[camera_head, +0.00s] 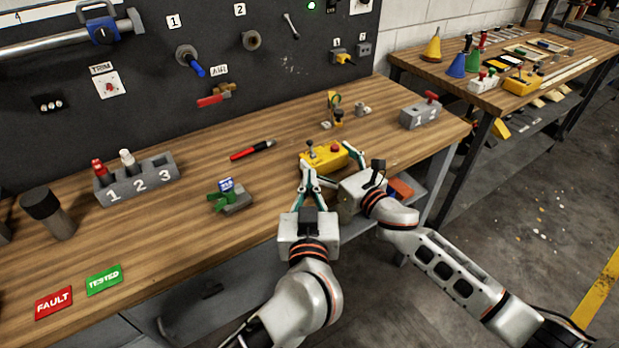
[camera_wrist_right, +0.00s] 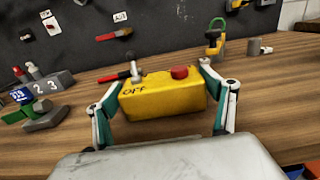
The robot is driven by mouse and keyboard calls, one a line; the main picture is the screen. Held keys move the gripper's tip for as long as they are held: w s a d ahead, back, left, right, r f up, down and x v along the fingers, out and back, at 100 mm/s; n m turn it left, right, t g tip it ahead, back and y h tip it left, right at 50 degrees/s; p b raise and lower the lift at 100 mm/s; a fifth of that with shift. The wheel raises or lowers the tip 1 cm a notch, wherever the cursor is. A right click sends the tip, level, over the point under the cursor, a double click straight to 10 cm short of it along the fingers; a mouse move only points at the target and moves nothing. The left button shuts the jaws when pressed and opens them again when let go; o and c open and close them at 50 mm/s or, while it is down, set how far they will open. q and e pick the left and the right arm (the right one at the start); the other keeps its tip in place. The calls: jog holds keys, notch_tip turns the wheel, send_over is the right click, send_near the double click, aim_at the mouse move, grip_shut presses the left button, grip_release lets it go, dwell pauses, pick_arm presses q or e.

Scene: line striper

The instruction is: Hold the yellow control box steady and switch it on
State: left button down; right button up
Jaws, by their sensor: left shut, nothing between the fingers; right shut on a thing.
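The yellow control box (camera_head: 325,157) sits upright near the front edge of the wooden workbench. In the right wrist view, the box (camera_wrist_right: 165,97) has a dark lever (camera_wrist_right: 135,72) at left, a red button (camera_wrist_right: 179,72) at right and "OFF" lettering near its left end. My right gripper (camera_wrist_right: 162,84) is shut on the box, one finger at each end. My left gripper (camera_head: 308,176) is shut and empty at the front left of the box, below the lever. Whether its tips touch the box is unclear. The lower front of the box is partly hidden by the grippers in the head view.
A padlock stand (camera_head: 334,110) stands behind the box and a grey switch block (camera_head: 420,113) to its right. A red pen (camera_head: 252,150) and a green-and-grey item (camera_head: 231,198) lie to the left. The bench between them is clear. A dark panel (camera_head: 130,80) stands behind.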

jog(key=o, duration=1.6)
